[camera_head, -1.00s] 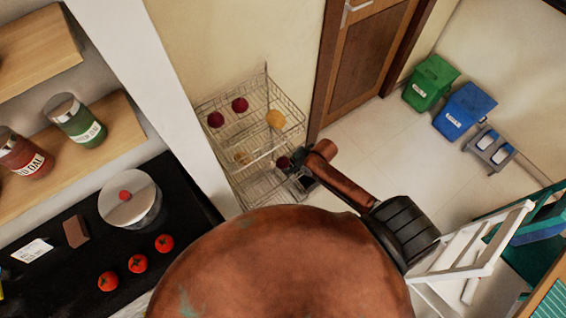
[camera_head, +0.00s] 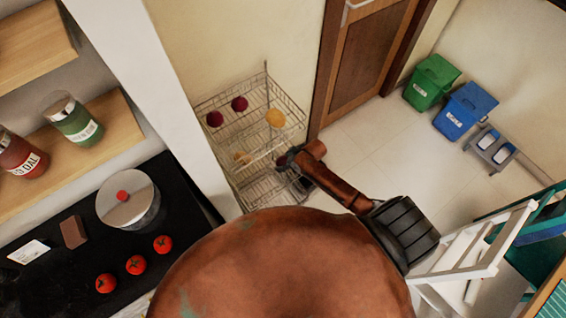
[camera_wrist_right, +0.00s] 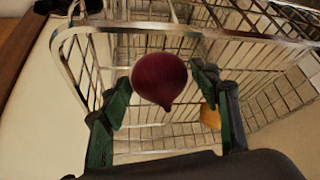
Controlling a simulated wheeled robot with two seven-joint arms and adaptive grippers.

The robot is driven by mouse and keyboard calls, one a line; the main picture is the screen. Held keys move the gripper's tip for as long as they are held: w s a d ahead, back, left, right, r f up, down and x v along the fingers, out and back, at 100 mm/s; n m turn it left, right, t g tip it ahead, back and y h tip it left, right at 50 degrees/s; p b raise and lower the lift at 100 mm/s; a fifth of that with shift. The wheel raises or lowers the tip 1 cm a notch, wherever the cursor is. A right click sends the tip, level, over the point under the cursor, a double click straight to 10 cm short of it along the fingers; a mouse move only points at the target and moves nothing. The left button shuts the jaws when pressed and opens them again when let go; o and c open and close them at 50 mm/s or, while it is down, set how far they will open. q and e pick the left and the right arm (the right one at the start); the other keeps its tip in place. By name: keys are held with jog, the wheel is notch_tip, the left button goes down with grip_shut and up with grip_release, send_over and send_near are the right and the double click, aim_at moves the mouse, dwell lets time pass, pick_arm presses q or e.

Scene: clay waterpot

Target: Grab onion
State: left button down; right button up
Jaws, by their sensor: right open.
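A dark red-purple onion (camera_wrist_right: 160,80) sits between the two green fingers of my right gripper (camera_wrist_right: 163,92) in the right wrist view. The fingers are open, one on each side of it; I cannot tell whether either touches it. In the head view my right gripper (camera_head: 285,160) is at the right side of the wire rack's lower basket and largely hides this onion. Two more dark red onions, one to the left (camera_head: 215,119) and one further back (camera_head: 239,104), lie in the upper basket. My left gripper is not in view.
The wire rack (camera_head: 262,190) stands against the wall beside a brown door (camera_head: 350,70). A yellow-brown vegetable (camera_wrist_right: 210,117) lies right of the onion in the wrist view. The counter at left holds a pot (camera_head: 128,200) and tomatoes (camera_head: 135,264). Bins and a white ladder (camera_head: 470,262) stand right.

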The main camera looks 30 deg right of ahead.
jog(key=shift+c, duration=0.2)
jog(key=c, duration=0.9)
jog(key=shift+r, duration=0.1)
